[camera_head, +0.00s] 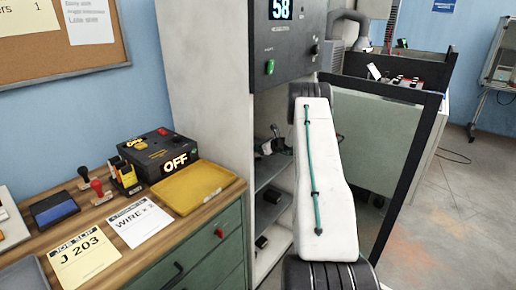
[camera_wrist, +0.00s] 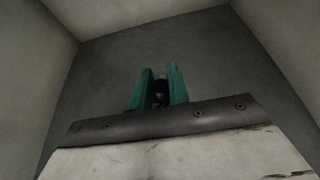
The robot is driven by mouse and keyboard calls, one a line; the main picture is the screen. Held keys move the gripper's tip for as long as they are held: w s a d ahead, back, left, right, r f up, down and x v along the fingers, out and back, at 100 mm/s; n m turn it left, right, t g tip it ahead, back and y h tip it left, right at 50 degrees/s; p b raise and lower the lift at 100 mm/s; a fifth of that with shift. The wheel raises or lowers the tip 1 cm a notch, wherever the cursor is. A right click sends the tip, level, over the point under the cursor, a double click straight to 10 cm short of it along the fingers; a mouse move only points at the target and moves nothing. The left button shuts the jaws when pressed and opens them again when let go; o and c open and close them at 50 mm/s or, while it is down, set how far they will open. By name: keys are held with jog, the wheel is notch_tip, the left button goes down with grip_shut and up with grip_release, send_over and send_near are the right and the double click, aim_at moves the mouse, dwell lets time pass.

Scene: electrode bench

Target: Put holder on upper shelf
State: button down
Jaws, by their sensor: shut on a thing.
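My gripper (camera_wrist: 158,88) shows in the wrist view with its two teal fingers shut on the holder (camera_wrist: 160,91), a small dark piece with a paler tip. Most of the holder is hidden between the fingers. Around them are the pale side walls and a dark grey surface (camera_wrist: 200,45) of an enclosed space. In the head view my white arm reaches across the open cabinet and covers much of its inside. The upper shelf (camera_head: 272,171) shows only in part to the left of my arm. A dark shape lies above it; I cannot tell whether it touches the shelf.
The cabinet (camera_head: 206,85) has a dark-framed door (camera_head: 413,170) standing open at right. Lower shelves hold small black objects (camera_head: 272,195). At left, a wooden bench carries a yellow tray (camera_head: 193,187), a black OFF box (camera_head: 157,152), stamps and paper slips.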

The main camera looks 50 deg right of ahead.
jog(key=c, duration=1.3)
grip_release()
jog(key=shift+f, duration=0.1)
jog(key=shift+c, duration=0.2)
jog(key=shift+r, duration=0.2)
jog(key=a+v, duration=0.1)
jog(key=v, duration=1.1)
jog(key=shift+d, duration=0.45)
